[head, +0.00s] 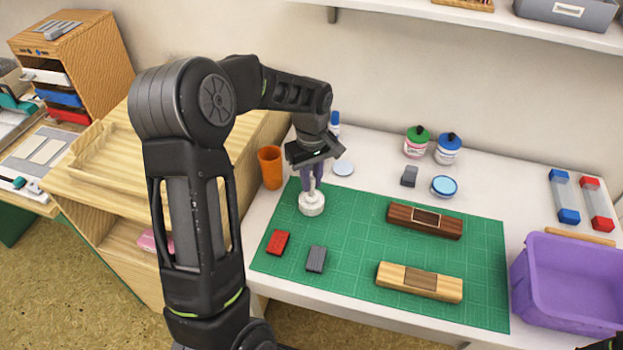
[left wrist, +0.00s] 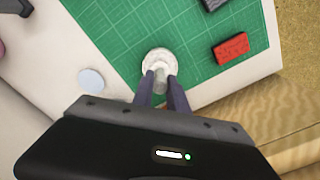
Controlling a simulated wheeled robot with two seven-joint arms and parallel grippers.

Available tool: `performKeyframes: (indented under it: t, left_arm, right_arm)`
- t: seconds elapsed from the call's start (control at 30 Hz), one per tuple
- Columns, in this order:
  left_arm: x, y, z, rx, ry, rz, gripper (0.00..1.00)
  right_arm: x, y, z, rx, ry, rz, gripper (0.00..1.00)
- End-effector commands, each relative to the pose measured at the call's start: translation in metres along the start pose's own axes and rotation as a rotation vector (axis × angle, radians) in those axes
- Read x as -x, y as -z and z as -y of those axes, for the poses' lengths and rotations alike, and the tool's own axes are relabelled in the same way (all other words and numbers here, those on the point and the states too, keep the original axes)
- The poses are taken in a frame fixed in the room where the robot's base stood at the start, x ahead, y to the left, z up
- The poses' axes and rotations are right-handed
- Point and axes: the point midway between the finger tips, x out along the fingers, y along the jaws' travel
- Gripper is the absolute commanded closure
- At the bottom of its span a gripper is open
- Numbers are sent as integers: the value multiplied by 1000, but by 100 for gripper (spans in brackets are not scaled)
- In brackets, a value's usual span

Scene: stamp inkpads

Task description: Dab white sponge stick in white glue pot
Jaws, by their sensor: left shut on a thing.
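My left gripper (head: 311,190) points down over the back left of the green mat and is shut on the white sponge stick (left wrist: 160,75). Right below the fingers is the white glue pot (head: 311,206), round and upright on the mat; in the left wrist view the pot (left wrist: 153,58) shows around the stick's lower end. The stick's tip is hidden, so I cannot tell whether it touches the glue.
The green mat (head: 360,255) also bears a red block (head: 278,242), a grey block (head: 316,259) and two wooden holders. An orange cup (head: 270,167) stands left of the gripper and a flat pale disc (head: 343,167) behind it. A purple bin (head: 570,280) is at right.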

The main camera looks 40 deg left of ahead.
Motion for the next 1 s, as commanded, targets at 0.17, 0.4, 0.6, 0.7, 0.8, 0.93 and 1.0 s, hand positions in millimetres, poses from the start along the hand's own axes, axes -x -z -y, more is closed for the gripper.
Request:
performKeyframes:
  t: [0.17, 0.4, 0.6, 0.7, 0.8, 0.93, 1.0]
  left_arm:
    - [4, -1, 1, 0, 4, 3, 100]
    - [26, -1, 0, -1, 1, 2, 100]
    - [44, 0, 0, 0, 1, 1, 100]
    - [53, 0, 0, 1, 1, 1, 100]
    - [62, 0, 0, 0, 1, 0, 100]
    - [69, 0, 0, 0, 0, 0, 100]
    - [70, 0, 0, 0, 0, 0, 100]
  right_arm:
    - [4, 0, 2, 0, 0, 0, 64]
    - [18, 0, 7, 0, 0, 0, 64]
    - [29, 0, 11, 0, 0, 0, 64]
    - [34, 0, 13, 0, 0, 0, 64]
    - [40, 0, 15, 0, 0, 0, 64]
    - [44, 0, 17, 0, 0, 0, 64]
    - [44, 0, 17, 0, 0, 0, 64]
